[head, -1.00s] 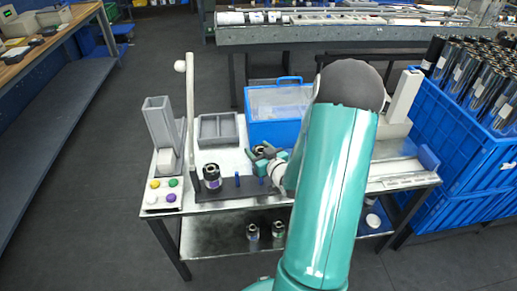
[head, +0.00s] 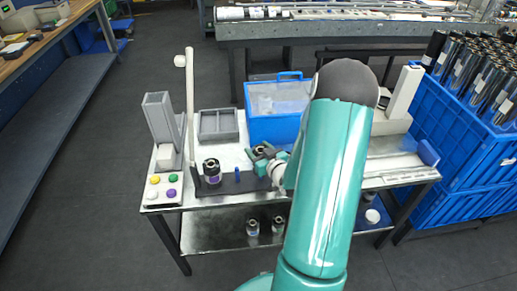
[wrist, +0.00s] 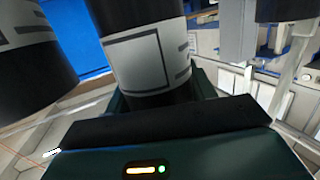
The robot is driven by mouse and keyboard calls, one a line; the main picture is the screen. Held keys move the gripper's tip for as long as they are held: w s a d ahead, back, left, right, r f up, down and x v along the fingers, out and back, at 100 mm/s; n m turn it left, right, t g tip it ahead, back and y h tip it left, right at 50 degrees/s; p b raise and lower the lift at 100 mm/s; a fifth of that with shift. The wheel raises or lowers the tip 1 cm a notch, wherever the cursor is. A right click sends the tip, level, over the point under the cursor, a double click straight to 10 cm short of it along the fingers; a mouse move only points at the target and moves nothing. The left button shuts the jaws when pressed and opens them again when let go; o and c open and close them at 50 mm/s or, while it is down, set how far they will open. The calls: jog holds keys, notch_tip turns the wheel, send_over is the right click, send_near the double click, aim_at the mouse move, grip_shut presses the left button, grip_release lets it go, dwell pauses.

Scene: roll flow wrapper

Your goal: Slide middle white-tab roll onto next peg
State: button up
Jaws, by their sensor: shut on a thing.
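My gripper (head: 265,158) is shut on a dark roll (head: 260,150) above the right part of the dark peg rack (head: 217,188). In the wrist view the held roll (wrist: 148,62) stands roughly upright, black with a white label band. A tab colour on it cannot be made out. A bare blue peg (head: 237,174) stands left of my gripper. Another roll with a purple mark (head: 211,171) sits at the rack's left end. My gripper hides the rack to the right. Whether the held roll is over a peg cannot be told.
A second roll (wrist: 35,60) shows close at left in the wrist view. A tall white post (head: 190,105) rises left of the rack. A blue bin (head: 273,130) and a grey tray (head: 218,124) stand behind. Coloured buttons (head: 172,180) are at front left.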

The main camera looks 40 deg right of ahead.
jog(key=shift+f, duration=0.8)
jog(key=o, duration=1.3)
jog(key=shift+f, duration=0.1)
jog(key=shift+s, duration=0.1)
